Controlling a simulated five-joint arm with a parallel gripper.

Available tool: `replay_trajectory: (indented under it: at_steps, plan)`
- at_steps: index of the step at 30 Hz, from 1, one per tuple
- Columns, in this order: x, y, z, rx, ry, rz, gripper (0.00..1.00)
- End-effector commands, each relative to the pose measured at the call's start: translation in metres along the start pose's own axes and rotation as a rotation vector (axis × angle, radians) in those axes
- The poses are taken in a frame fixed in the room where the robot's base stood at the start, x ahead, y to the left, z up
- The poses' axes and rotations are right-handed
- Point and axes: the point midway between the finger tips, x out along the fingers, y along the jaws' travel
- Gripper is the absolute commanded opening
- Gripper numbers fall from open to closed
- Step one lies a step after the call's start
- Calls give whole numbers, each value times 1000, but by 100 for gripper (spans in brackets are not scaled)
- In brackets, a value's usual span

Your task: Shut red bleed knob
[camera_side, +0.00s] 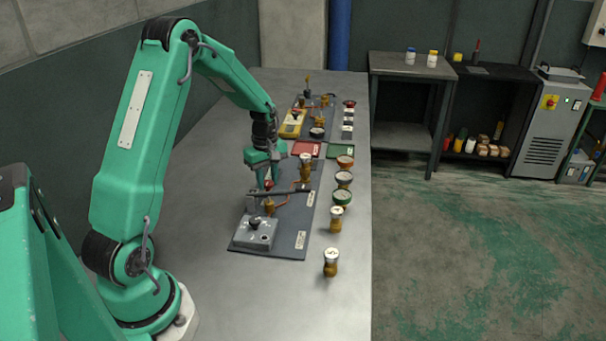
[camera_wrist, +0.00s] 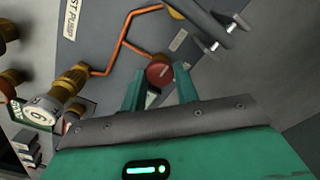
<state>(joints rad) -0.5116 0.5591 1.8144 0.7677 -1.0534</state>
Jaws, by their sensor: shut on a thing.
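The red bleed knob (camera_wrist: 159,72) is a round red cap between the two green fingertips of my gripper (camera_wrist: 160,86) in the wrist view. The fingers are shut on its sides. An orange pipe (camera_wrist: 124,38) runs across the panel close to the knob in the wrist view.
A brass fitting with a white gauge (camera_wrist: 40,112) stands left of my gripper in the wrist view. A grey box (camera_side: 255,232) sits on the panel's near end.

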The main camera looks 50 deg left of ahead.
Motion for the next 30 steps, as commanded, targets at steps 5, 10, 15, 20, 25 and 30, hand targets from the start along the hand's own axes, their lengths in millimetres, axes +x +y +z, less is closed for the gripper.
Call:
replay_trajectory:
  at_steps: [5,10,15,20,25,30]
  plan:
    - [0,0,0,34,-1,-1,8]
    - [0,0,0,106,-1,-1,8]
    - [0,0,0,222,-1,-1,8]
    - [0,0,0,360,-1,-1,8]
    - [0,0,0,520,-1,-1,8]
    - [0,0,0,681,-1,-1,8]
